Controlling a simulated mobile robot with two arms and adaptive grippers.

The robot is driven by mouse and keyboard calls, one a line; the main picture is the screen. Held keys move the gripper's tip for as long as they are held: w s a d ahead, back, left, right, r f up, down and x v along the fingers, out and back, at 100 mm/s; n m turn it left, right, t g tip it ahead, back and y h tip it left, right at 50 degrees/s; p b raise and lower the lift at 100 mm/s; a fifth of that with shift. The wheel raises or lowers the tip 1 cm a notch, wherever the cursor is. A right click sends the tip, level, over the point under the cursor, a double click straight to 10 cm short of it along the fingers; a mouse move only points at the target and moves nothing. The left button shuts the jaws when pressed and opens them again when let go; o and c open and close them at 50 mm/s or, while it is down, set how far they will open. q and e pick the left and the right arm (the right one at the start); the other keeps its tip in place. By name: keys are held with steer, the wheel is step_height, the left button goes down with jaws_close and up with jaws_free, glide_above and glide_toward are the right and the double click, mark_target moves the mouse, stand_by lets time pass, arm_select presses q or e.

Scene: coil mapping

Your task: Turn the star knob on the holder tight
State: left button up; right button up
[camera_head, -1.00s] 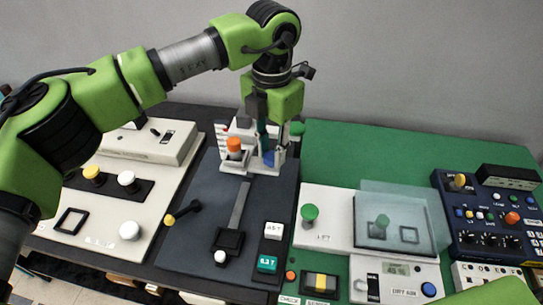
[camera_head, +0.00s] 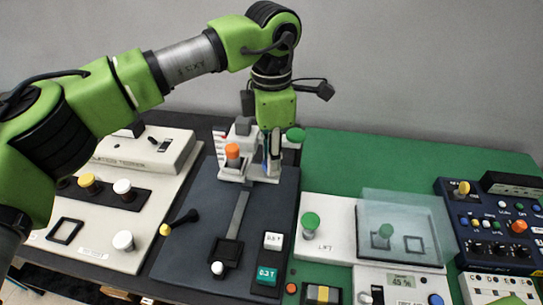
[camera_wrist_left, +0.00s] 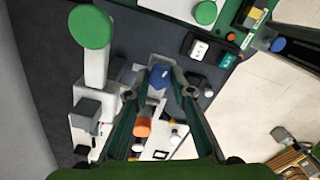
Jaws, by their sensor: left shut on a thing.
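A blue knob (camera_wrist_left: 160,77), apparently the star knob, sits between my left fingertips in the left wrist view. Its star shape is not clear. My left gripper (camera_wrist_left: 160,92) is shut on it from above. In the head view my left gripper (camera_head: 271,160) points down at the back of the dark plate, and its fingers mostly hide the knob. The pale holder (camera_head: 232,174) stands there with an orange knob (camera_head: 232,152) just left of the gripper. The orange knob also shows in the left wrist view (camera_wrist_left: 142,127). My right gripper is not in view.
A green-topped post (camera_head: 295,135) stands close to the right of my left gripper. A black lever (camera_head: 184,218) and a slotted dark plate (camera_head: 205,230) lie in front. A clear cover (camera_head: 405,215) is at the right. The green mat behind it is free.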

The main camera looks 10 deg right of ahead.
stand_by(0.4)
arm_select(q)
steer(key=o, duration=1.1)
steer(key=shift+r, duration=0.15)
step_height(320, 180, up, 12)
